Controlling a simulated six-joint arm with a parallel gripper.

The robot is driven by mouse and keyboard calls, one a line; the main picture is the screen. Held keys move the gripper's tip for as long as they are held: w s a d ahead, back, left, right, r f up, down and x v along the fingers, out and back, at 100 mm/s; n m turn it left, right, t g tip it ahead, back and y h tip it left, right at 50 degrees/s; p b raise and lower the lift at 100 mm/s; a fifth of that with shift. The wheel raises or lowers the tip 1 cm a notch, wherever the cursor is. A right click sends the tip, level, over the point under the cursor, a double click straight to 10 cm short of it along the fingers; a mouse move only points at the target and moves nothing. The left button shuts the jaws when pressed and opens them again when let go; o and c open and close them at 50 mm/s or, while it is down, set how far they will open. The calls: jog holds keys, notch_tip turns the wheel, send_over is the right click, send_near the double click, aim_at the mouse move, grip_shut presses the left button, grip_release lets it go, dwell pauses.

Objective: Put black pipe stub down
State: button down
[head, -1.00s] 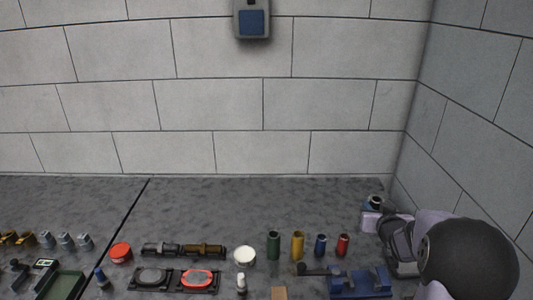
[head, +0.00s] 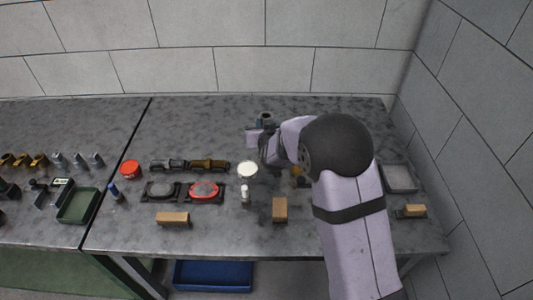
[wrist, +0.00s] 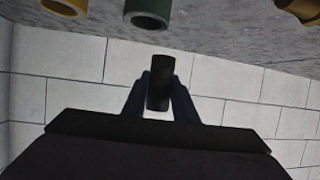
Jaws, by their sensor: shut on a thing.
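The black pipe stub (wrist: 160,84) is between the two blue fingers of my gripper (wrist: 160,105) in the wrist view, its length running along the fingers and its end showing beyond them. In the head view my gripper (head: 264,124) is over the back middle of the grey table (head: 200,122), behind the white round lid (head: 247,168). The stub's top shows small there. I see no contact between the stub and the table. A green pipe stub (wrist: 148,14) and a yellow one (wrist: 66,6) show at the top edge of the wrist view, apart from the held stub.
My arm hides part of the table's right side. A grey tray (head: 400,178) is at the right. The back left table is clear.

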jog(key=s+a+f, duration=0.1)
jog(key=s+a, duration=0.1)
jog(key=a, duration=0.4)
jog(key=p, duration=0.3)
send_near(249, 153)
jog(key=shift+w+a+r, duration=0.1)
jog(key=shift+w+r, duration=0.05)
jog(key=shift+w, duration=0.75)
jog(key=shift+w+a+r, duration=0.1)
jog(key=shift+w, duration=0.75)
jog(key=shift+w+a+r, duration=0.1)
jog(key=shift+w+r, duration=0.05)
jog(key=shift+w, duration=0.75)
jog(key=shift+f, duration=0.15)
jog(key=c, duration=1.4)
grip_release()
jog(key=shift+c, duration=0.2)
